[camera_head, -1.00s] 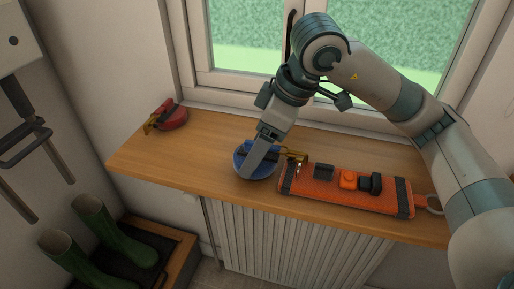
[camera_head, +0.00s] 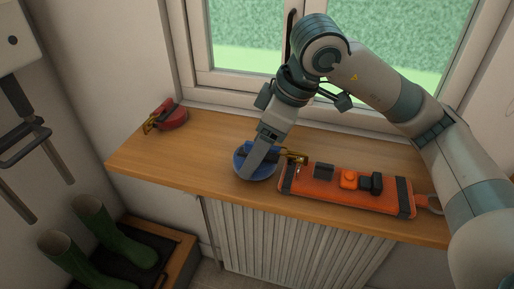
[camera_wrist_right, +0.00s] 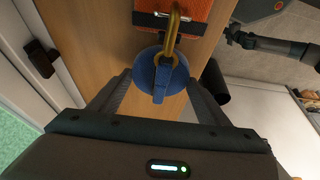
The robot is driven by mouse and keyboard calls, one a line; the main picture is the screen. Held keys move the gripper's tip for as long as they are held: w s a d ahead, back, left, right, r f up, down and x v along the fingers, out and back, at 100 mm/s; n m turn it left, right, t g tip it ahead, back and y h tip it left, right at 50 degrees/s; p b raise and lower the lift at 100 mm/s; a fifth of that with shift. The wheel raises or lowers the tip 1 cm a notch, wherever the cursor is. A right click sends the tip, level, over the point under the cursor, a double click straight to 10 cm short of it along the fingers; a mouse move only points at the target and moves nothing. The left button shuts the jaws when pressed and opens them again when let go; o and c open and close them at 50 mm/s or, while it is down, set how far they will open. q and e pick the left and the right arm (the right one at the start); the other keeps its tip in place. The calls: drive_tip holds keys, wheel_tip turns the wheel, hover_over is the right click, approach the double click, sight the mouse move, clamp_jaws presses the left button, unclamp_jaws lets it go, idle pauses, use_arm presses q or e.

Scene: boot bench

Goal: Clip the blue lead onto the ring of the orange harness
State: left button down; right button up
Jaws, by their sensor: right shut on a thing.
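The blue lead (camera_head: 241,167) is a round blue body with a brass clip (camera_head: 294,157), on the bench left of the orange harness (camera_head: 330,191). My right gripper (camera_head: 257,164) is shut on the lead; in the right wrist view its fingers (camera_wrist_right: 166,80) stand either side of the blue body (camera_wrist_right: 150,62). There the brass clip (camera_wrist_right: 174,38) points at the harness's near end (camera_wrist_right: 196,12) and overlaps a small silvery metal part (camera_wrist_right: 160,14), apparently the ring. I cannot tell whether the clip is hooked through it. My left gripper is not in view.
A red lead (camera_head: 173,117) with a brass clip lies at the bench's left end. The wooden bench top (camera_head: 205,150) between it and the blue lead is clear. The window stands behind, a ribbed radiator (camera_head: 290,240) below. Green boots (camera_head: 95,225) stand at lower left.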

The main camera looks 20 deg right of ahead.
drive_tip(key=shift+f+b, duration=0.8)
drive_tip(key=shift+b, duration=0.15)
idle(1.0)
idle(0.4)
drive_tip(key=o, duration=1.2)
drive_tip(key=shift+o, duration=0.2)
drive_tip(key=shift+r, duration=0.1)
drive_tip(key=b+v, duration=0.1)
drive_tip(key=v, duration=1.6)
drive_tip(key=shift+s, duration=0.15)
drive_tip(key=shift+d, duration=0.1)
